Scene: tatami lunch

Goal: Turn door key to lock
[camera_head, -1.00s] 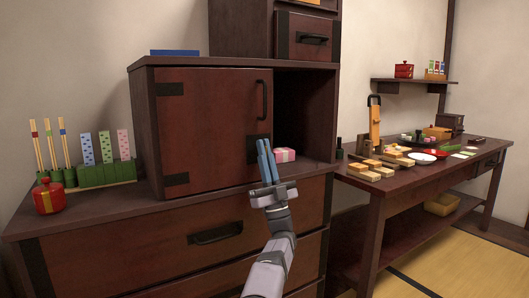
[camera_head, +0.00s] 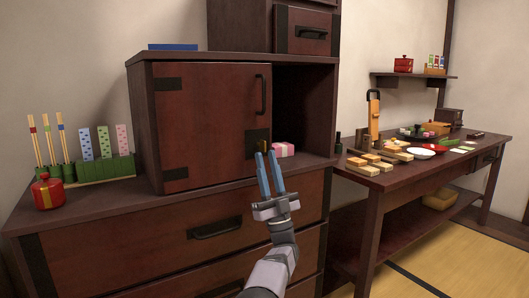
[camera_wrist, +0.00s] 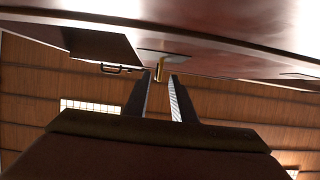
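The cabinet door (camera_head: 210,115) is dark red wood and closed over the left part of the cabinet. A dark lock plate (camera_head: 252,137) sits at its lower right, with a small brass key (camera_head: 263,145) on it. My gripper (camera_head: 266,153) is just below and in front of the plate, its two blue fingers pointing up and apart. Whether a fingertip touches the key is unclear.
A black door handle (camera_head: 264,95) is above the lock. A pink-and-white box (camera_head: 284,149) sits right of my fingertips, by the open compartment. A red pot (camera_head: 47,193) and a green stand (camera_head: 98,170) are at the left. A food table (camera_head: 410,170) stands at the right.

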